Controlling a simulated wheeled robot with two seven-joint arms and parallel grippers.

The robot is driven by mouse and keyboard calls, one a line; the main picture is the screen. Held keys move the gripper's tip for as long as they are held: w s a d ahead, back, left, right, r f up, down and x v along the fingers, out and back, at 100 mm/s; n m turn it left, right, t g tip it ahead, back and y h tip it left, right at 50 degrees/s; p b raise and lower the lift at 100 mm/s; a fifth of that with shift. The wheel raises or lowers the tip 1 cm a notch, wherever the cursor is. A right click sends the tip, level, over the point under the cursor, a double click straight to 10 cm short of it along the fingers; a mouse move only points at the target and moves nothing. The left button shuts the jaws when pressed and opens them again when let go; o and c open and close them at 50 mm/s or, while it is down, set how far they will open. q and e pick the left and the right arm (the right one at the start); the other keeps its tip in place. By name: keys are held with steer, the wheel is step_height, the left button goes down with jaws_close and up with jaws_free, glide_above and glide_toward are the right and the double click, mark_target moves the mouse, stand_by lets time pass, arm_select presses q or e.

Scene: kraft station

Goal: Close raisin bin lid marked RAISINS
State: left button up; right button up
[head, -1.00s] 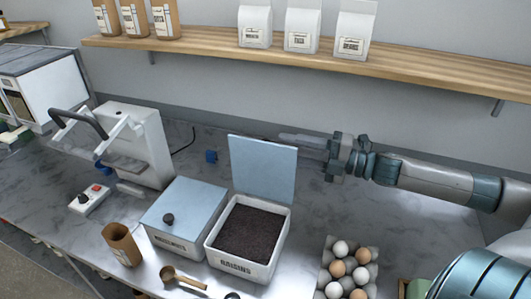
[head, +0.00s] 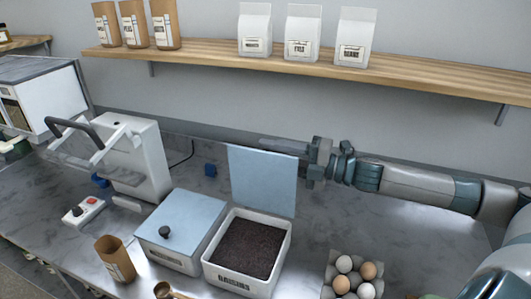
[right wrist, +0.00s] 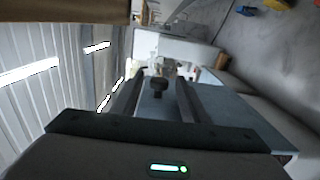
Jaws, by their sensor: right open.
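The raisin bin (head: 243,283) is a white box with a dark label on its front, standing on the counter and filled with dark raisins (head: 247,247). Its pale blue lid (head: 262,180) stands upright at the bin's back edge, so the bin is open. My right gripper (head: 285,147) comes in from the right and lies level at the top edge of the lid, with its fingers pointing left behind it. Contact with the lid cannot be told. My left gripper is out of view.
A closed bin (head: 180,228) with a blue lid and black knob stands left of the raisin bin. An egg carton (head: 352,277) is at the right front. A wooden shelf (head: 300,64) with bags runs above. A white press (head: 130,150) stands at left.

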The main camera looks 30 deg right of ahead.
steer(key=shift+p+x, duration=0.35)
steer(key=shift+x, duration=0.45)
jaws_close()
